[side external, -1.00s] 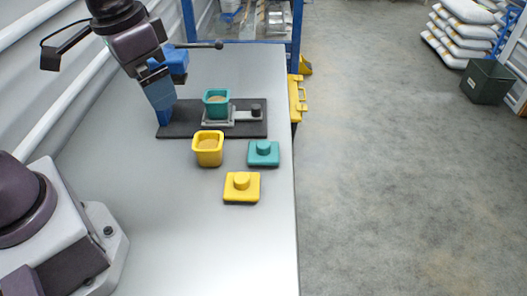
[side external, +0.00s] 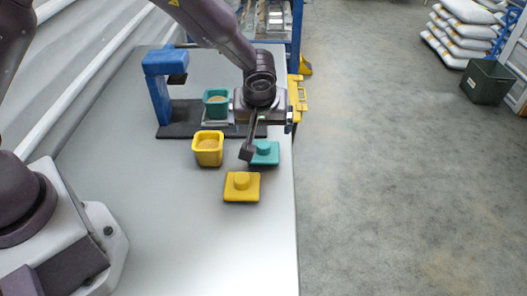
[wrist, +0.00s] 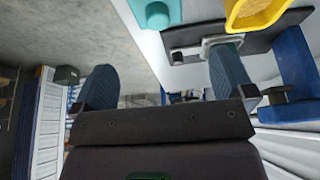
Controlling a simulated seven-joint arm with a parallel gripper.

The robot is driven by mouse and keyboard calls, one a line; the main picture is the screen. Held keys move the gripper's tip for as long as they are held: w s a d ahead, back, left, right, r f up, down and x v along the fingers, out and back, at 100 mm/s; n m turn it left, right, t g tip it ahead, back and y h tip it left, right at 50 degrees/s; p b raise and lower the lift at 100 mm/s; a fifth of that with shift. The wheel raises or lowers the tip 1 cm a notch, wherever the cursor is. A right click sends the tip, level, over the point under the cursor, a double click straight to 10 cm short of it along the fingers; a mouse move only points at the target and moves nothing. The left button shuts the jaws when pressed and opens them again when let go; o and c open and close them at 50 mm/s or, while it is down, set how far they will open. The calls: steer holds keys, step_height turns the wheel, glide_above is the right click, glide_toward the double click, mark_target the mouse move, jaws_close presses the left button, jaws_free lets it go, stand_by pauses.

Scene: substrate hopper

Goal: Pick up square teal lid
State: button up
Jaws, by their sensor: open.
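The square teal lid (side external: 268,157) with a round knob lies on the grey table near its right edge in the side view. In the wrist view its teal part (wrist: 157,14) shows at the top edge, cut off by the frame. My gripper (side external: 264,120) is just behind and above the lid, apart from it, and a dark part of my wrist covers the lid's left edge. In the wrist view my gripper (wrist: 163,80) has its two blue-padded fingers spread wide, with nothing between them.
A yellow cup (side external: 208,156) stands left of the teal lid, and a yellow lid (side external: 241,192) lies in front. A teal cup (side external: 216,107) sits on the dark base (side external: 183,122) of a blue stand (side external: 160,90), close to my gripper. The table's front is clear.

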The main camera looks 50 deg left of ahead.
mark_target(264, 146)
steer(key=x, duration=0.7)
steer(key=shift+f, duration=0.15)
steer(key=shift+x, duration=2.65)
steer(key=shift+w+d, duration=0.15)
steer(key=shift+d, duration=0.05)
steer(key=c, duration=0.8)
